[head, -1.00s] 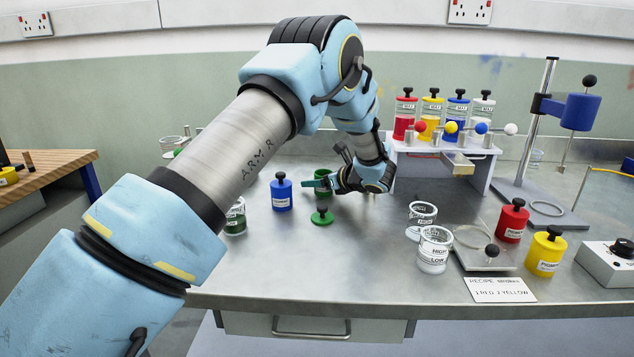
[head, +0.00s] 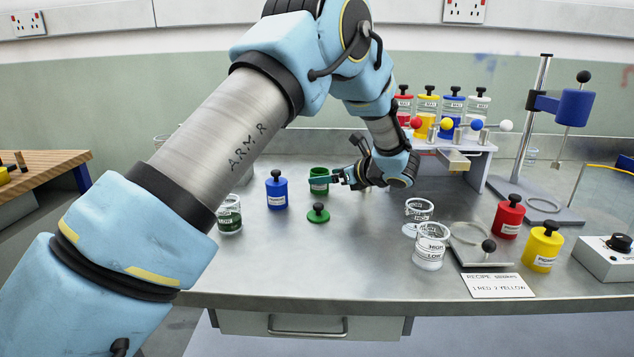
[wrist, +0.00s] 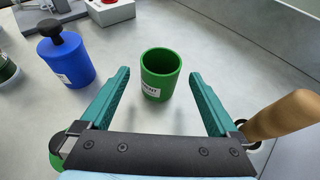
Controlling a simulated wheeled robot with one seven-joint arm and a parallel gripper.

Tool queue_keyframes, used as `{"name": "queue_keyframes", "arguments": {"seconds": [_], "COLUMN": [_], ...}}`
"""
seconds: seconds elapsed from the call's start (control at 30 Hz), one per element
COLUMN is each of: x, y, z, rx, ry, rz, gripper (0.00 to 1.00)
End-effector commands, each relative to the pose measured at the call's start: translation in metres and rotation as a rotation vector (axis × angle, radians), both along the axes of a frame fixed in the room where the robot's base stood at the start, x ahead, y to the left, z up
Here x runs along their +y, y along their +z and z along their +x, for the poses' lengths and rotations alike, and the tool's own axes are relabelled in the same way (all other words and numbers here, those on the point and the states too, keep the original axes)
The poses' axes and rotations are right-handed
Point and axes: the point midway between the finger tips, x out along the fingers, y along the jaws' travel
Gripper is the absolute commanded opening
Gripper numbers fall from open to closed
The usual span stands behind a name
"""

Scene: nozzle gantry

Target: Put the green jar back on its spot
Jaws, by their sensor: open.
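The green jar (head: 319,181) stands upright and lidless on the steel bench, right of the blue jar (head: 277,190). In the wrist view the green jar (wrist: 160,74) shows its open, empty-looking mouth, just beyond and between the fingertips. My gripper (head: 340,177) is open beside it; in the wrist view its two teal fingers (wrist: 160,72) lie either side, apart from the jar. The green lid with a black knob (head: 318,213) lies on the bench in front of the jar. I cannot make out a marked spot for the jar.
A beaker with dark green content (head: 230,214) stands left of the blue jar (wrist: 66,58). Beakers (head: 431,246), a red jar (head: 508,216) and a yellow jar (head: 543,247) stand at right, near the recipe card (head: 498,286). The dispenser rack (head: 463,165) stands behind my wrist.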

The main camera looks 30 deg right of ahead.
Motion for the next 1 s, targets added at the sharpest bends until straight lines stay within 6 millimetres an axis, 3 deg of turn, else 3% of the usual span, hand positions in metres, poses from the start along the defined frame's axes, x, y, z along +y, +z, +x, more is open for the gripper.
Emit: {"name": "queue_keyframes", "arguments": {"seconds": [0.1,0.37,0.9,1.0], "x": [-0.006,-0.013,-0.013,-0.007], "y": [0.007,0.018,0.019,0.025], "z": [-0.021,-0.043,-0.043,-0.033], "rx": [-0.001,0.0,0.0,0.006], "ry": [-0.003,-0.001,0.0,-0.031], "rz": [-0.001,0.0,0.001,0.03], "gripper": [0.96,0.96,0.96,0.96]}}
